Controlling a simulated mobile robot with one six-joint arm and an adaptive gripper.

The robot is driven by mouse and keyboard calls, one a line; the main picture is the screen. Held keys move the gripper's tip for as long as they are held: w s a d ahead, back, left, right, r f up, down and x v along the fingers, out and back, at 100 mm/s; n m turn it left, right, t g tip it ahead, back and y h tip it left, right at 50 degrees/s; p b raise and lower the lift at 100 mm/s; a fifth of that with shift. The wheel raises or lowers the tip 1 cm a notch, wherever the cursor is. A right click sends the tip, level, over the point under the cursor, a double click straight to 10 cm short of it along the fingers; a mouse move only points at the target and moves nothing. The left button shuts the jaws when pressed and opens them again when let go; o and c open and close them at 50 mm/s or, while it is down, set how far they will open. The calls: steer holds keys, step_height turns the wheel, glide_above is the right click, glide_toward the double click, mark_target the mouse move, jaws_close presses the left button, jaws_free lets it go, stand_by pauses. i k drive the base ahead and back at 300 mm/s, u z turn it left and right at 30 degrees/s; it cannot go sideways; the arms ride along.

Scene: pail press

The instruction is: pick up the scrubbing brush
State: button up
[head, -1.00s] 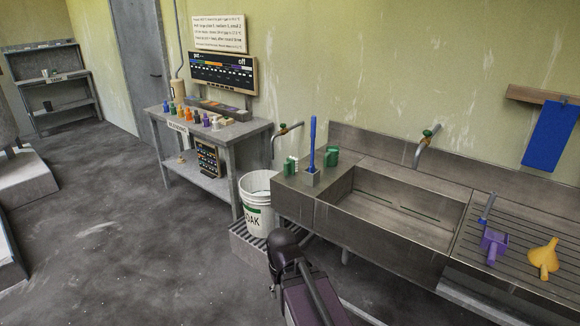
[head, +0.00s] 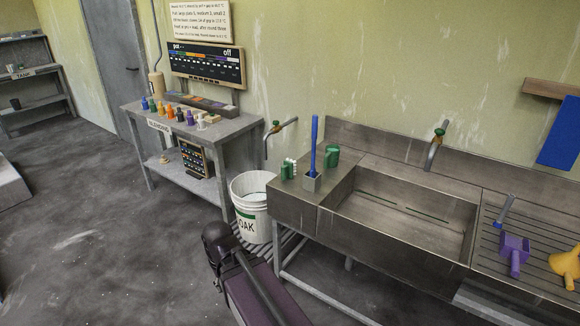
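A small green block with white bristles, which looks like the scrubbing brush (head: 289,169), stands on the left ledge of the steel sink (head: 290,205). My dark arm links show at the bottom centre, in front of the sink and well apart from the brush. I cannot make out my gripper's fingers.
A white pail (head: 250,212) stands on a slatted stand left of the sink. A grey bench (head: 222,135) with several coloured bottles is further left. A purple scoop (head: 514,250) and a yellow funnel (head: 565,262) lie on the drainboard at right.

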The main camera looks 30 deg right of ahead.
mark_target(288, 169)
steer(key=z, duration=0.15)
steer(key=i, duration=0.6)
steer(key=z, duration=0.7)
steer(key=i, duration=0.45)
steer(key=z, duration=0.2)
